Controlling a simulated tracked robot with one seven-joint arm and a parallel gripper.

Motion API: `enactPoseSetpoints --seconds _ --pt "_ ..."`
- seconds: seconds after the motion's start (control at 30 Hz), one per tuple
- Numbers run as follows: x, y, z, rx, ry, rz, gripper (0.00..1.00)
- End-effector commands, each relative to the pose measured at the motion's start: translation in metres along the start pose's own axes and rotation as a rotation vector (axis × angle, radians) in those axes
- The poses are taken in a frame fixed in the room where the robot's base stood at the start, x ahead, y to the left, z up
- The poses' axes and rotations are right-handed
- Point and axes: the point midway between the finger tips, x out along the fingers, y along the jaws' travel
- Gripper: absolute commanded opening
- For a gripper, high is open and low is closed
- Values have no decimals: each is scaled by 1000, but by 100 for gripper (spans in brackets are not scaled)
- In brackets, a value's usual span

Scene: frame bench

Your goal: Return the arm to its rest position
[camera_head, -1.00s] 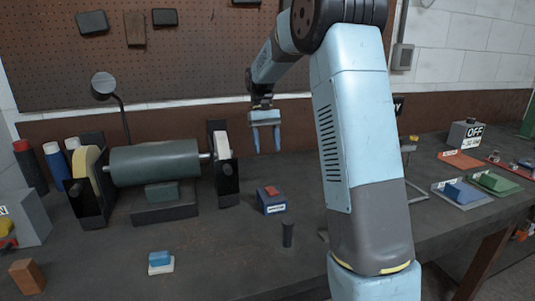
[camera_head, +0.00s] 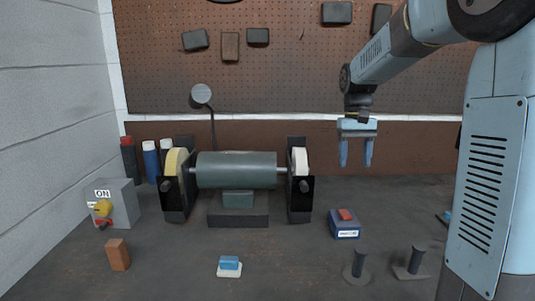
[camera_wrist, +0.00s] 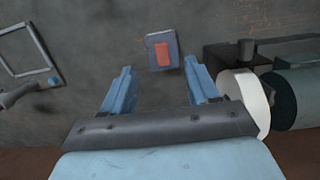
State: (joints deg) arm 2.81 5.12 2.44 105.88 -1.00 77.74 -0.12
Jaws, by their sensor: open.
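My gripper (camera_head: 356,152) hangs at the end of my light-blue arm, fingers pointing down, above the back of the bench and right of the grinder. Its two blue fingers are apart with nothing between them. In the wrist view my gripper (camera_wrist: 160,92) is also open and empty. A blue block with a red top (camera_head: 344,224) sits on the bench below and in front of the gripper; in the wrist view this block (camera_wrist: 162,50) lies beyond the fingertips. My arm covers the right part of the head view.
A bench grinder (camera_head: 237,170) stands left of my gripper, its white wheel (camera_wrist: 245,97) close to one finger in the wrist view. An ON box (camera_head: 118,207), a brown block (camera_head: 118,254), a blue-and-white block (camera_head: 229,266) and two dark posts (camera_head: 358,266) stand on the bench. A pegboard (camera_head: 270,70) is behind.

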Motion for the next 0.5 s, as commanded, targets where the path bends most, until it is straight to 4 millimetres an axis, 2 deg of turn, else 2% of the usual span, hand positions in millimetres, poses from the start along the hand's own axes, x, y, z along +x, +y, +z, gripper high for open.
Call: enactPoseSetpoints --seconds 0.03,0.2,0.5 --pt "-5 -1 14 0 30 1 60" --pt "-14 -2 53 1 122 4 60" --pt "-16 -5 121 2 281 4 60"
